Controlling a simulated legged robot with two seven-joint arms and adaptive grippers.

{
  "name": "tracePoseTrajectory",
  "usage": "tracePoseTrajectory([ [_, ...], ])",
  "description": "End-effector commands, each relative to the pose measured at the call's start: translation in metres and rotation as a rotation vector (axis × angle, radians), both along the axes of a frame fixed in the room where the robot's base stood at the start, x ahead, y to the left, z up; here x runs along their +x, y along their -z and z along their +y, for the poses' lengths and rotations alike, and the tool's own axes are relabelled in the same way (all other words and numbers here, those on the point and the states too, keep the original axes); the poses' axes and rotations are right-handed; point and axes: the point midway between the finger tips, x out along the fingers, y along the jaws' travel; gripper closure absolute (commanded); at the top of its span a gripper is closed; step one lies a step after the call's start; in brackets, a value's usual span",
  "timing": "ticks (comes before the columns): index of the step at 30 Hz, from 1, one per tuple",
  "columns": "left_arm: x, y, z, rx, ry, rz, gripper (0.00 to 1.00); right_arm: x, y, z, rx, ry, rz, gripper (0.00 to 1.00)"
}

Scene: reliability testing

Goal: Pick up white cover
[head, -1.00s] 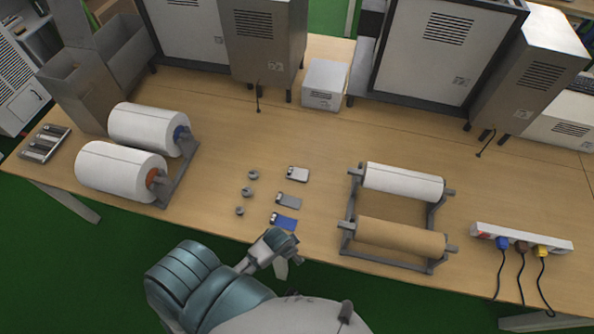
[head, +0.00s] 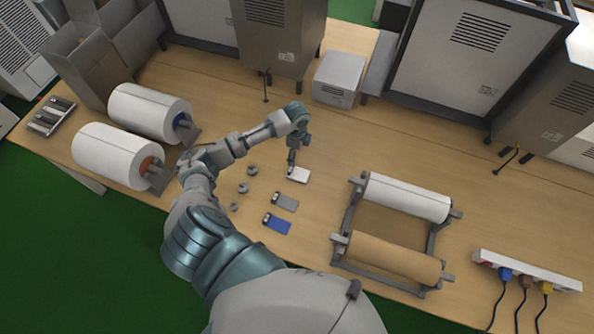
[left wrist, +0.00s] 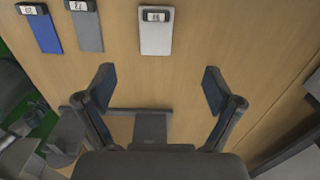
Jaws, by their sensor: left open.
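The white cover (head: 298,175) lies flat on the wooden table, the farthest of a short row of covers. In the left wrist view the white cover (left wrist: 155,32) shows beyond the fingertips, with its dark end at the top. A grey cover (head: 285,202) and a blue cover (head: 277,224) lie nearer the table's front edge. My left gripper (head: 291,168) is over the white cover's far left end in the head view. In the left wrist view my left gripper (left wrist: 157,82) has its two fingers wide apart with nothing between them. My right gripper is out of view.
Several small round grey parts (head: 243,188) lie left of the covers. Large white rolls (head: 150,112) stand on the left. A roller stand (head: 347,215) is on the right, with a power strip (head: 527,271) beyond it. A white box (head: 339,78) is at the back.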

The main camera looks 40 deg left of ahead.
Motion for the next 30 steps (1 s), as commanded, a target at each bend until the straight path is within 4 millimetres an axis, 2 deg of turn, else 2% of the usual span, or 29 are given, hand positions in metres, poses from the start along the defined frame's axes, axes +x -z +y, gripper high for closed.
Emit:
tracePoseTrajectory([
  [4,0.001,0.038,-0.002,-0.001,-0.002,0.006,0.08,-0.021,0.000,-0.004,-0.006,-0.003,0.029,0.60],
  [9,0.002,0.072,0.000,-0.004,-0.003,0.003,0.08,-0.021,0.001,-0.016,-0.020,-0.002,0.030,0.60],
  [17,-0.001,0.094,0.003,-0.006,-0.003,0.002,0.08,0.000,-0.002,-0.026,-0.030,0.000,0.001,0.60],
  [24,-0.005,0.130,0.001,-0.006,-0.004,0.001,0.08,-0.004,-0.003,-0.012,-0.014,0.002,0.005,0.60],
  [30,-0.005,0.137,-0.001,-0.001,-0.002,-0.001,0.08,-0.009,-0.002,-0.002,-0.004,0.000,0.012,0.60],
])
